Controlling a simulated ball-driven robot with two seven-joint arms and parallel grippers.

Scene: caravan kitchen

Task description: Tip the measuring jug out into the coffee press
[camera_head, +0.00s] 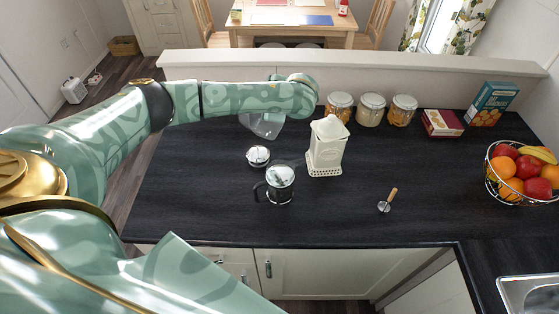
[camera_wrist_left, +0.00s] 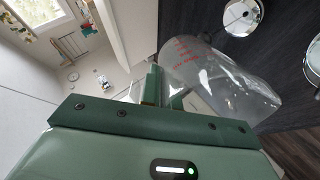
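The measuring jug (camera_head: 262,125) is clear with red markings. In the head view it shows just below my left wrist, behind the coffee press; it fills the middle right of the left wrist view (camera_wrist_left: 220,85). My left gripper (camera_wrist_left: 163,90) has its fingers at the jug's near side and appears shut on its handle, though the grip is partly hidden. I cannot make out any contents. The coffee press (camera_head: 280,184) stands upright and open on the dark counter, its handle to the left. A round metal lid (camera_head: 258,156) lies behind it. My right gripper is not in view.
A cream canister (camera_head: 327,147) stands right of the press. Glass jars (camera_head: 371,109), boxes (camera_head: 442,123) and a fruit basket (camera_head: 522,175) line the back and right. The counter's front left is clear.

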